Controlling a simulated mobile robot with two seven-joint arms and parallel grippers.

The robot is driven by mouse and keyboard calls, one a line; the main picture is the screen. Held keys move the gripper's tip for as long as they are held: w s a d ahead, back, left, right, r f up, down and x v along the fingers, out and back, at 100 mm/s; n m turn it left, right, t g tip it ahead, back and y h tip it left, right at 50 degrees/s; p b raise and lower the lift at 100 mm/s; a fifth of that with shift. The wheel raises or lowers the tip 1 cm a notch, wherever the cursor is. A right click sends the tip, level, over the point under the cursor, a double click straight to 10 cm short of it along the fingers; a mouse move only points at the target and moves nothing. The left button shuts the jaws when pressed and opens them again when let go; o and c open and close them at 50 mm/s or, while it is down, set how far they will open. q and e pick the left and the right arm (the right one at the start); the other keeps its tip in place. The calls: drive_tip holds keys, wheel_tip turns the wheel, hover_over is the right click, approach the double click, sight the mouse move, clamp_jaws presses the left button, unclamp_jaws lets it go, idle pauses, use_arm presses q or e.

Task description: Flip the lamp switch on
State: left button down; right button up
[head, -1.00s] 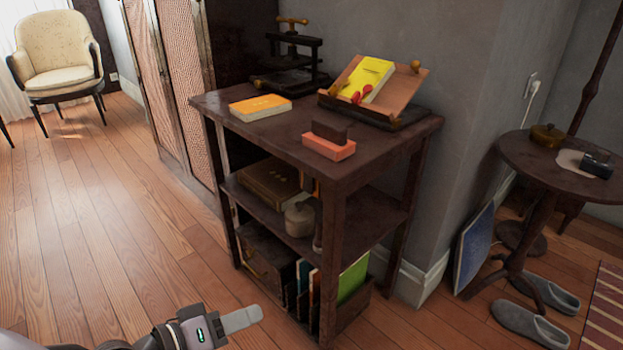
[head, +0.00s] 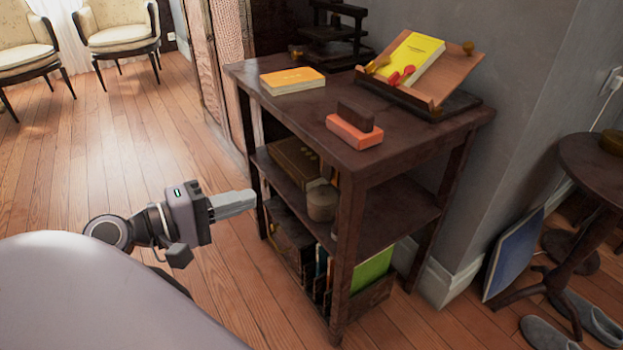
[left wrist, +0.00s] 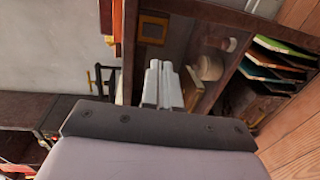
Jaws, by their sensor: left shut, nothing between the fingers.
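No lamp and no lamp switch can be made out in the views now. My left gripper (head: 250,199) is shut and empty, with its fingertips beside the left side of the dark wooden shelf unit (head: 397,158) in the head view. It is below the unit's top. In the left wrist view the closed grey fingers (left wrist: 163,84) point toward the shelf unit (left wrist: 225,70), which appears tilted. My right gripper is not in view.
A yellow book (head: 415,62) on a stand, an orange book (head: 292,81) and an orange block (head: 354,132) lie on the unit. A round table (head: 590,170) and wall plug (head: 606,80) are at right. Slippers (head: 550,335) lie below.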

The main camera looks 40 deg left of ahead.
use_arm(q)
drive_tip(key=p, duration=0.3)
approach(325, 177)
drive_tip(key=s, duration=0.2)
drive_tip(key=x, duration=0.4)
drive_tip(key=p+x, duration=0.1)
drive_tip(key=x, duration=0.2)
drive_tip(key=shift+w+a+r, duration=0.15)
drive_tip(key=shift+w+a, duration=0.05)
drive_tip(key=shift+a, duration=0.2)
drive_tip(key=shift+x, duration=0.85)
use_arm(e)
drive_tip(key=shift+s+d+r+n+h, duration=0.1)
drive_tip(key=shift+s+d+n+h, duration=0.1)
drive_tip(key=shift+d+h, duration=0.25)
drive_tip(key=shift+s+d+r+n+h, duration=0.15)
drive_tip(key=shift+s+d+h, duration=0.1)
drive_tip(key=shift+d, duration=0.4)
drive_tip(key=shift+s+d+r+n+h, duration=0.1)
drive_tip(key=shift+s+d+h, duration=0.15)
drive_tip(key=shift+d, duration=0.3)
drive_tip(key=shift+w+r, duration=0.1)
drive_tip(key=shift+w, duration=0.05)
